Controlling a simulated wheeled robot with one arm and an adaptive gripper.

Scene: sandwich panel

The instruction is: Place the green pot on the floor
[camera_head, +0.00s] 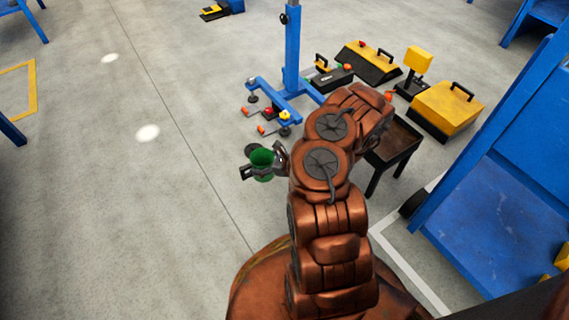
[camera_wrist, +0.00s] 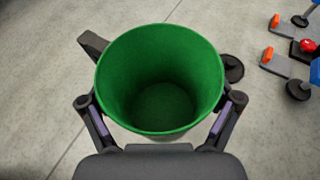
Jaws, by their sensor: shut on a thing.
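The green pot (camera_head: 262,157) is held by my gripper (camera_head: 264,170) in the head view, with bare concrete floor (camera_head: 170,220) around and below it in the picture. In the wrist view the pot (camera_wrist: 160,80) fills the middle, its open mouth towards the camera, and it looks empty inside. My gripper's fingers (camera_wrist: 160,115) close around the pot from both sides. The pot's underside is hidden, so I cannot tell whether it touches the floor. A small dark round thing (camera_wrist: 232,68) shows just behind the pot's right side.
A blue stand (camera_head: 292,60) with orange-tipped feet is just beyond the pot. Yellow and black cases (camera_head: 445,108) and a dark tray table (camera_head: 392,140) are to the right. A blue panel (camera_head: 510,190) stands at far right. Floor to the left is clear.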

